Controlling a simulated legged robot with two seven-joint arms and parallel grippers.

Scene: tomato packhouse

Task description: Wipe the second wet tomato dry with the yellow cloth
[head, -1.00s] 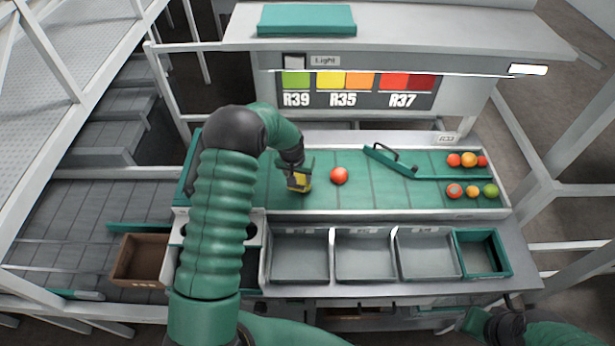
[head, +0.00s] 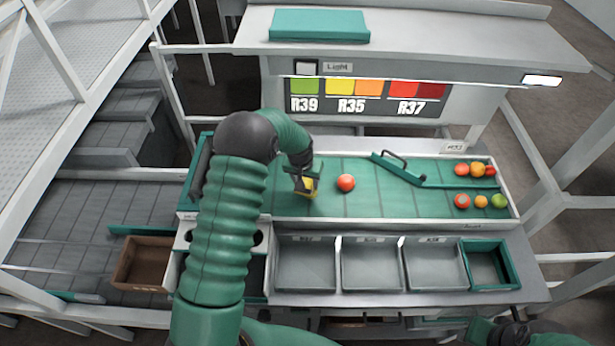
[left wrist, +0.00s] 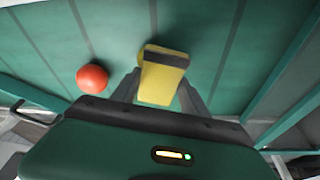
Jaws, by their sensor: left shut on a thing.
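My left gripper (head: 304,186) is shut on the yellow cloth (head: 310,184), over the green sorting belt. The cloth also shows between the fingers in the left wrist view (left wrist: 160,82). A single red tomato (head: 346,182) sits on the belt just right of the cloth, apart from it. In the left wrist view this tomato (left wrist: 92,78) lies left of the cloth. I cannot see whether its skin is wet. My right gripper (head: 505,332) is partly in view at the bottom right, and its jaws cannot be made out.
Several red, orange and green tomatoes (head: 477,169) lie in two rows at the belt's right end. A green diverter bar with a handle (head: 398,168) stands left of them.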

